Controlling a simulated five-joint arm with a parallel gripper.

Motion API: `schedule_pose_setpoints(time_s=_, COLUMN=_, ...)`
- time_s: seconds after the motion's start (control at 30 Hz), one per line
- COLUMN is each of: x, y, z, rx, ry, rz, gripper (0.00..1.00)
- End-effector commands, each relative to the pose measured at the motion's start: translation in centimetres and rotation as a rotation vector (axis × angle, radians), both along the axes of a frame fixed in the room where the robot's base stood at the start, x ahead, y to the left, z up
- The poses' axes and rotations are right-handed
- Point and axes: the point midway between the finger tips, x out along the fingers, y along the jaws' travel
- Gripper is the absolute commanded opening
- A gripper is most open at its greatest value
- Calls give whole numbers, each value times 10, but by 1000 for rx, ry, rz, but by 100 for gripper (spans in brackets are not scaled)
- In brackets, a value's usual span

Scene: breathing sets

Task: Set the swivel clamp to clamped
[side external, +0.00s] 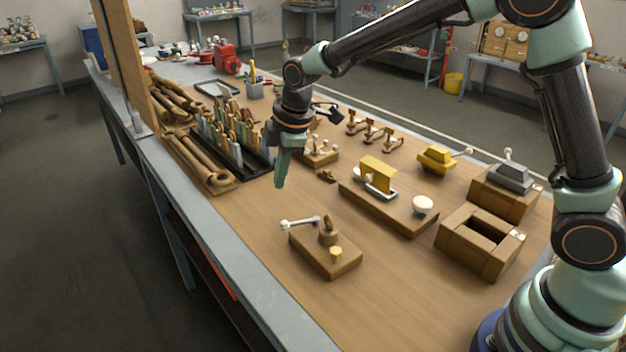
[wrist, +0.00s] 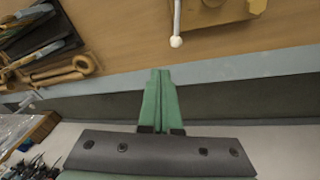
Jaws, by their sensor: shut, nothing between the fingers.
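What looks like the swivel clamp is a wooden block (side external: 318,257) at the front of the bench, with a brown pivot post (side external: 328,233) and a short yellow peg (side external: 336,253). Its thin metal lever (side external: 300,222) reaches left from the post, past the block's edge, and ends in a pale ball. In the wrist view the lever's ball (wrist: 176,41) shows just beyond my fingertips, apart from them. My gripper (side external: 279,184) points down above the bench, behind and left of the ball. Its green fingers (wrist: 160,72) are shut together and empty.
A wooden board (side external: 408,222) with a yellow-topped fixture and white knob stands right of the clamp. An open wooden box (side external: 466,255) is farther right. A dark rack (side external: 235,158) and a board with wooden tools (side external: 205,180) lie left. Bare bench surrounds the clamp's front.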

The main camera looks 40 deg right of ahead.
Motion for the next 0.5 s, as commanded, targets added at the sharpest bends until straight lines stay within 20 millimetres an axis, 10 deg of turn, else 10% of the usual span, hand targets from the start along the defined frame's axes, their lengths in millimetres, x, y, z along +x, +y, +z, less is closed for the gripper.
schedule_pose_setpoints(time_s=0.5, x=21, y=6, z=-2, rx=272, ry=-2, rz=-814, gripper=0)
